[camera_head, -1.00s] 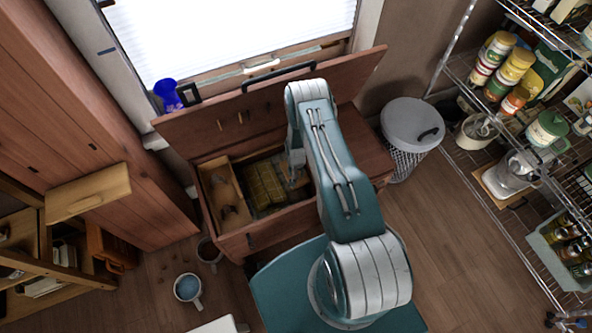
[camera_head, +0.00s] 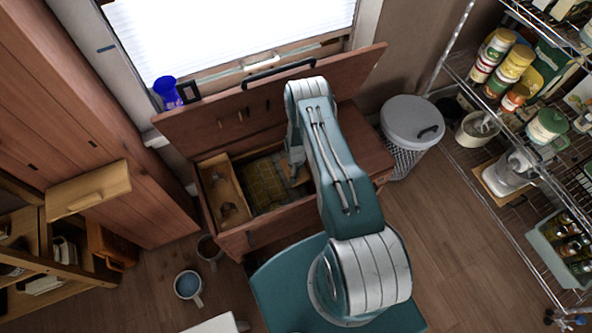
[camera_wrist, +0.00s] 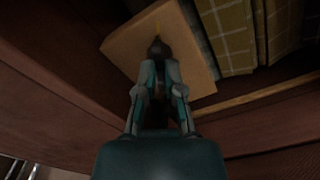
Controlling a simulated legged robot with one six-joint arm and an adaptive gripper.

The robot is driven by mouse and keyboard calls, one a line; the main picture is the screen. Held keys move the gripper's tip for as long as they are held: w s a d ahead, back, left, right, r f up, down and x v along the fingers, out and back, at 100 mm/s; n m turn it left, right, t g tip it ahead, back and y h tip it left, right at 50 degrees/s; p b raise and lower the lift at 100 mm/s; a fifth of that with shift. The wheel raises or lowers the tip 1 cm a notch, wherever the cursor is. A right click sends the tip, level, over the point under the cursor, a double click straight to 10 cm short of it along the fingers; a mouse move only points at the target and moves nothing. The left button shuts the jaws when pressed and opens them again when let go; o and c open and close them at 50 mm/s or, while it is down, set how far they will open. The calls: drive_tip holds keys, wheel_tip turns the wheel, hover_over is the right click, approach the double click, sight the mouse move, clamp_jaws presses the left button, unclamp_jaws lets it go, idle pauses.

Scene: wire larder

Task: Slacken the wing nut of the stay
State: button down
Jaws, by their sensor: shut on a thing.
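The stay and its wing nut cannot be made out for certain in either view. The wooden chest (camera_head: 262,236) stands open below the window with its lid (camera_head: 222,115) raised. My gripper (camera_wrist: 157,52) is low inside the chest's right part, largely hidden by my arm in the head view. In the wrist view its fingers are closed together on a small dark piece (camera_wrist: 156,44), whose shape is unclear. A pale wooden board (camera_wrist: 128,43) lies right behind the fingertips, and a brown piece also shows by the gripper in the head view (camera_head: 294,181).
A yellow checked cloth (camera_head: 265,183) lies in the chest, left of my gripper. A wooden tray (camera_head: 213,178) with dark items sits at its left end. Mugs (camera_head: 188,285) stand on the floor in front. A lidded bin (camera_head: 412,124) and wire shelves stand right.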

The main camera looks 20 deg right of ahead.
drive_tip(key=shift+s+a+f+n, duration=0.1)
drive_tip(key=shift+s+f+n, duration=0.05)
drive_tip(key=shift+n, duration=0.5)
drive_tip(key=shift+s+f+n, duration=0.1)
drive_tip(key=shift+s+n, duration=0.05)
drive_tip(key=shift+n, duration=0.5)
